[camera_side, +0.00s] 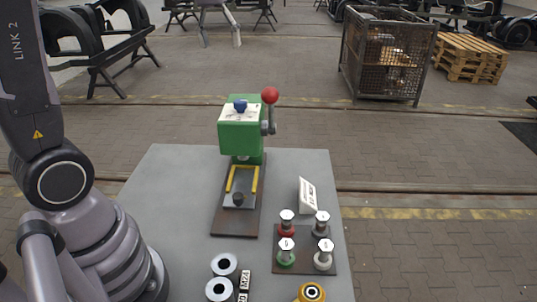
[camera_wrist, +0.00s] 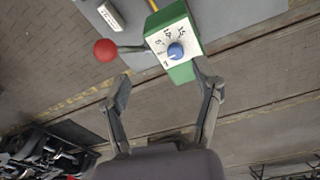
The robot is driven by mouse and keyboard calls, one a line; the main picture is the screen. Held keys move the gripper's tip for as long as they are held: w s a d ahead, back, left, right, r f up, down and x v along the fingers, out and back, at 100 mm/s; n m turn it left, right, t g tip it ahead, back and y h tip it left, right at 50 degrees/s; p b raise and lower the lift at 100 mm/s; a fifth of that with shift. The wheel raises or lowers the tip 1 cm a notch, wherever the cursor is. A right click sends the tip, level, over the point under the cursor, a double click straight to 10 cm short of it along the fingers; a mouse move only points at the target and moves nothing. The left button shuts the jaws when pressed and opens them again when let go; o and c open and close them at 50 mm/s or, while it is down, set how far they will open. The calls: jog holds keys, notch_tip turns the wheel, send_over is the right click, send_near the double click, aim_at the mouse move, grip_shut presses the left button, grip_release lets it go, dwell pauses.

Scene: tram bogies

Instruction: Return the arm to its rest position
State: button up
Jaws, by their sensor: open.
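My gripper (camera_wrist: 163,95) shows in the wrist view with its two fingers spread wide and nothing between them. The green press (camera_wrist: 180,45) with its white dial face and blue knob lies beyond the fingertips in that view, close to the right finger; I cannot tell the exact gap. In the side view my arm's links stand at the left, and my gripper is out of frame. There the green press (camera_side: 240,135) stands upright on the grey table (camera_side: 175,185), with its red ball lever (camera_side: 270,96) at its right.
A dark plate (camera_side: 306,262) carries several bolts with coloured bases. Two metal rings (camera_side: 224,265) and a yellow ringed part (camera_side: 312,292) are at the table's front. A white sign (camera_side: 307,195) stands behind the bolts. A mesh crate (camera_side: 385,55) and pallets (camera_side: 468,57) stand on the floor beyond.

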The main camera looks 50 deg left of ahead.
jog(key=s+d+m+t, duration=0.2)
jog(key=s+d+m, duration=0.1)
jog(key=s, duration=0.7)
jog(key=s+d+f+m+t, duration=0.1)
jog(key=s+d+m, duration=0.2)
jog(key=s, duration=0.7)
jog(key=shift+d+f+t, duration=0.25)
jog(key=shift+d+t, duration=0.15)
